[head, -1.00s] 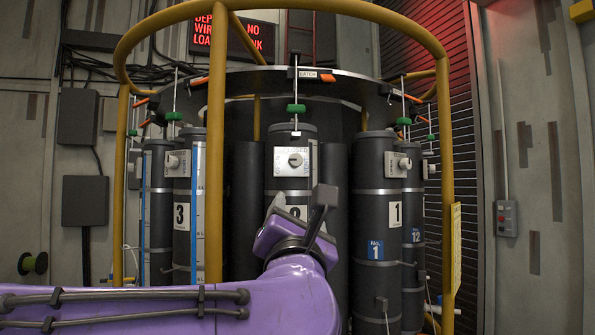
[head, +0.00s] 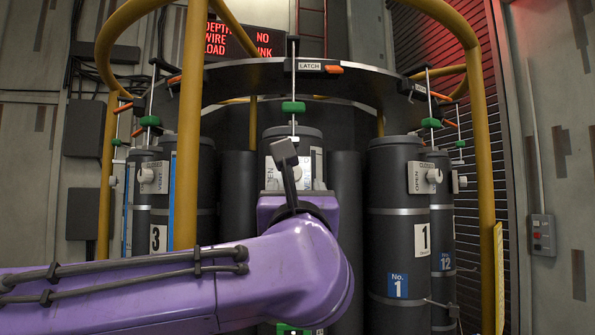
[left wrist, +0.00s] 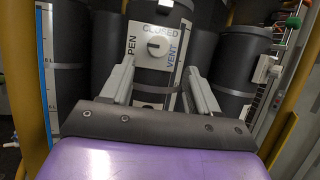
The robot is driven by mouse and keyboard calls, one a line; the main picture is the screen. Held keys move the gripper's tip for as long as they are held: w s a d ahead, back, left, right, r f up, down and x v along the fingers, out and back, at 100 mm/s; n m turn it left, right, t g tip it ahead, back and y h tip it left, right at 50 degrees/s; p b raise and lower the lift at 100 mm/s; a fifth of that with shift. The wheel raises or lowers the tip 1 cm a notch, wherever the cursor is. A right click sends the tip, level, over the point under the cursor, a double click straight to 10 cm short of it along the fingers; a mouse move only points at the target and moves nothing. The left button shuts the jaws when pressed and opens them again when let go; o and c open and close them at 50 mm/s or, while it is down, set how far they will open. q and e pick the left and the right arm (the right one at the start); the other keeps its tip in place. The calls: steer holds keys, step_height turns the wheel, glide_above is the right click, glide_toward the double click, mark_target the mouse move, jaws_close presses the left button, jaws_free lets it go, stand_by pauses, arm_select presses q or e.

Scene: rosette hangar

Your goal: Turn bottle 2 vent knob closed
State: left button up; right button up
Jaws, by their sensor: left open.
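Bottle 2, a dark grey cylinder (head: 291,138), stands upright at the centre of the rack in the head view. In the left wrist view the round white vent knob (left wrist: 158,46) shows on the plate, with CLOSED above, "PEN" at left and VENT at right. A dark mark on the knob looks roughly sideways. My left gripper (left wrist: 160,70) is open, its pale fingers either side of the plate's lower part; the knob appears beyond the fingertips, untouched.
Bottle 1 (head: 398,235) stands to the right and bottle 3 (head: 155,215) to the left. A yellow rail (head: 190,120) rises in front of the rack at left. A green clip (head: 293,107) and the LATCH bar (head: 310,67) sit above bottle 2.

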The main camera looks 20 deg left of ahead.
mark_target(295, 173)
arm_select(q)
steer(key=p+x, duration=0.4)
steer(key=x, duration=0.4)
steer(key=shift+w+r, duration=0.15)
steer(key=shift+s+a, duration=0.1)
steer(key=shift+s, duration=0.2)
steer(key=c, duration=1)
arm_select(e)
steer(key=r, duration=0.5)
steer(key=shift+s, duration=0.2)
